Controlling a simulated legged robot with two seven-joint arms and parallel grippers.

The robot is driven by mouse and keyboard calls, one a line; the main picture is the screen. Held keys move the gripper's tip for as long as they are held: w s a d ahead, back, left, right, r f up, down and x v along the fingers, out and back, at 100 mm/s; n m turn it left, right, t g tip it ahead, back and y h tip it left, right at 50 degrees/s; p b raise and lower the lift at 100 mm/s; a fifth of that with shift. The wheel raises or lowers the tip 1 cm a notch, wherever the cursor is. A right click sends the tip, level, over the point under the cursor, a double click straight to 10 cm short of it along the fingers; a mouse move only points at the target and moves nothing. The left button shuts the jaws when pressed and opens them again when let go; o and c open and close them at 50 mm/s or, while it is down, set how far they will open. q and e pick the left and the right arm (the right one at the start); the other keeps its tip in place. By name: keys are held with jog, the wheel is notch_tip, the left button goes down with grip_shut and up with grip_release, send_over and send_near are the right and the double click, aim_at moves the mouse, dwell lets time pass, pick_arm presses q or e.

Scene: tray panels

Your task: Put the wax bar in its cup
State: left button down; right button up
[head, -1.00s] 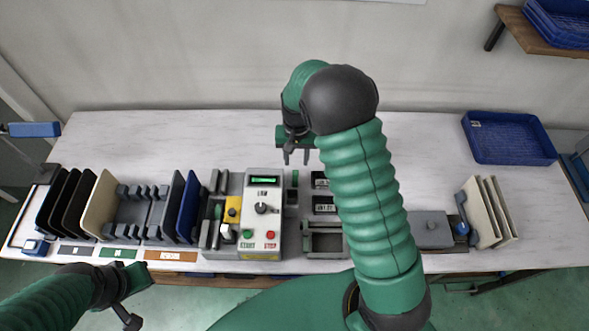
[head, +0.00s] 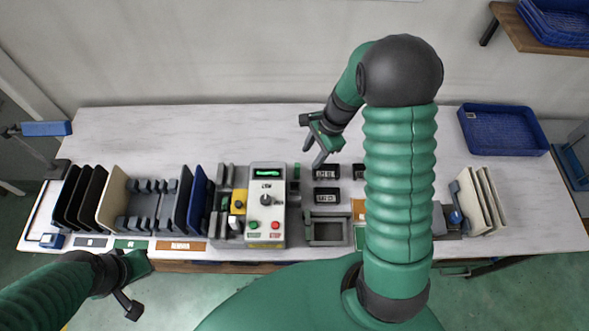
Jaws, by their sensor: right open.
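I cannot pick out the wax bar or its cup for sure. A small green block (head: 296,171) stands in a dark grey holder just right of the control box; I cannot tell if it is the wax bar. My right gripper (head: 312,141) is open and tilted, with nothing seen between its fingers, above the bench behind the dark label blocks. My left gripper (head: 132,285) hangs in front of the bench's front edge at the lower left; its jaw opening is unclear.
The control box (head: 266,215) with knob and buttons stands mid-bench. Dark label blocks (head: 326,173) and an open grey tray (head: 327,231) lie to its right. Panel racks (head: 148,207) fill the left. A blue basket (head: 500,132) sits back right. The bench's back strip is clear.

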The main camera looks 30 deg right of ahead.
aim_at(297, 168)
jog(key=w+f+m+p, duration=0.1)
jog(key=w+f+m, duration=0.1)
jog(key=f, duration=0.3)
jog(key=w+a+f+m+p, duration=0.1)
jog(key=f, duration=0.4)
jog(key=w+f+m+t+y+p, duration=0.1)
jog(key=w+f+m, duration=0.1)
jog(key=f, duration=0.3)
jog(key=shift+w+a+f+m+p, duration=0.25)
jog(key=shift+w+m+p, duration=0.05)
jog(key=shift+w+p, duration=0.1)
jog(key=shift+w+a+f, duration=0.1)
jog(key=shift+w+f, duration=0.05)
jog(key=shift+f, duration=0.15)
jog(key=shift+d, duration=0.25)
jog(key=c, duration=0.7)
jog(key=shift+c, duration=1.1)
pick_arm(q)
jog(key=r, duration=0.3)
jog(key=a+r, duration=0.1)
jog(key=r, duration=0.1)
jog(key=shift+s+a, duration=0.1)
jog(key=shift+s, duration=0.2)
pick_arm(e)
jog(key=shift+a, duration=0.1)
grip_shut()
